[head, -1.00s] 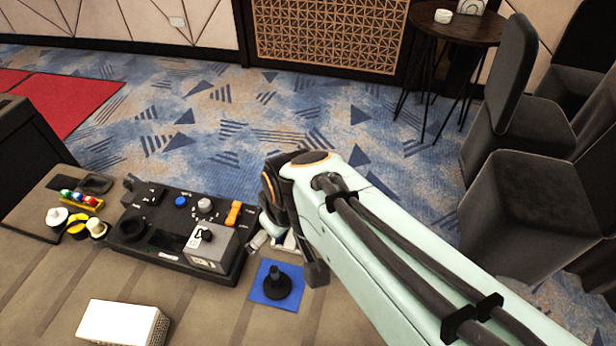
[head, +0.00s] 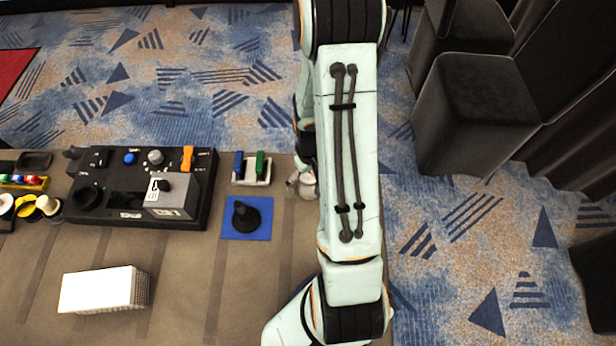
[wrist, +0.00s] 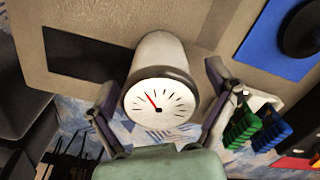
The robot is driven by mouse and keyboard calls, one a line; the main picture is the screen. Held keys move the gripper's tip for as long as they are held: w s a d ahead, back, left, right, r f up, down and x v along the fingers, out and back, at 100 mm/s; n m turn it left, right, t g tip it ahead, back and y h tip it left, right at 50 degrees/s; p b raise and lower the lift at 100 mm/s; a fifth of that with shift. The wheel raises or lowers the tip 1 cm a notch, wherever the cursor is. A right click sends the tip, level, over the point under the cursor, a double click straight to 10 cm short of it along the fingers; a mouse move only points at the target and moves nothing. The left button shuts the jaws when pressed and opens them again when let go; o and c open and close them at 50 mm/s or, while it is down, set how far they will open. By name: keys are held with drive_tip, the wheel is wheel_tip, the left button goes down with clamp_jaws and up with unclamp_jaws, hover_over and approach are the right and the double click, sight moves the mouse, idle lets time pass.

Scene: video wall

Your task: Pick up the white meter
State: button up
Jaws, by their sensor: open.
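The white meter (wrist: 150,92) is a short white cylinder with a round dial and a red needle. In the wrist view it stands between the fingers of my open gripper (wrist: 162,78), dial facing the camera. A gap shows on the left, and on the right the finger is close; I cannot tell whether it touches. In the head view the meter (head: 301,184) shows partly beside my arm at the table's right side, the rest hidden. My gripper is mostly hidden there behind the arm.
A white rack with blue and green blocks (head: 251,168) stands just left of the meter. A blue mat (head: 262,231) with a black knob lies nearby. A black control panel (head: 125,205) and a white box (head: 97,290) are further left. The table's edge is close.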

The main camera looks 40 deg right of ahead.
drive_tip(key=shift+f, duration=0.4)
drive_tip(key=c, duration=1.3)
drive_tip(key=shift+o, duration=0.2)
